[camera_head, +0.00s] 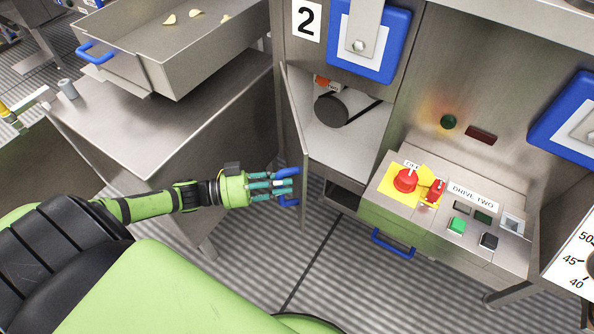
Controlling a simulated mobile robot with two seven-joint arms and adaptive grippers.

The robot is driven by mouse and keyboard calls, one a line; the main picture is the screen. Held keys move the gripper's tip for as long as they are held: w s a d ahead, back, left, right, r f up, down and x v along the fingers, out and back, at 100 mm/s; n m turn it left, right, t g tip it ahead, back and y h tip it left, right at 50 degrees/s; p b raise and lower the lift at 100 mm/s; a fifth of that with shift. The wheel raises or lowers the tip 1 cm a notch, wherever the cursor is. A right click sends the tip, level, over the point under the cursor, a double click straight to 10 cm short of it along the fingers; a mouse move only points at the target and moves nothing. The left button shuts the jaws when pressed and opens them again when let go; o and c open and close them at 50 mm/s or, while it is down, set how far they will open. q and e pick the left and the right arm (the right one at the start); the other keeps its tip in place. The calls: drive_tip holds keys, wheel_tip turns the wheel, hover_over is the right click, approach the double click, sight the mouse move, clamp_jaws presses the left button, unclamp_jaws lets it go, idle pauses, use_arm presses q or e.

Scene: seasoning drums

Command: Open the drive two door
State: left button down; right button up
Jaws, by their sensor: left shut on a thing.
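The drive two door (296,133) is a narrow steel panel on the left of the cabinet under the "2" sign. It stands open, swung out toward me and seen nearly edge-on. Behind it the compartment shows a dark pulley (331,110) with a belt. My left gripper (287,187) is shut on the door's blue handle (289,202), on the door's left side. The fingers partly hide the handle's middle. My right gripper is not in view.
A control box (447,203) labelled "DRIVE TWO", with a red knob and buttons, stands right of the opening. A blue handle (393,244) sits on its front. A steel table (140,125) with a tray (175,50) stands left. Striped floor lies below.

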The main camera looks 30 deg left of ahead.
use_arm(q)
drive_tip(key=shift+w+v, duration=0.2)
drive_tip(key=shift+v, duration=1.15)
drive_tip(key=shift+a, duration=0.15)
drive_tip(key=c, duration=1)
unclamp_jaws()
wheel_tip(320, 180, up, 10)
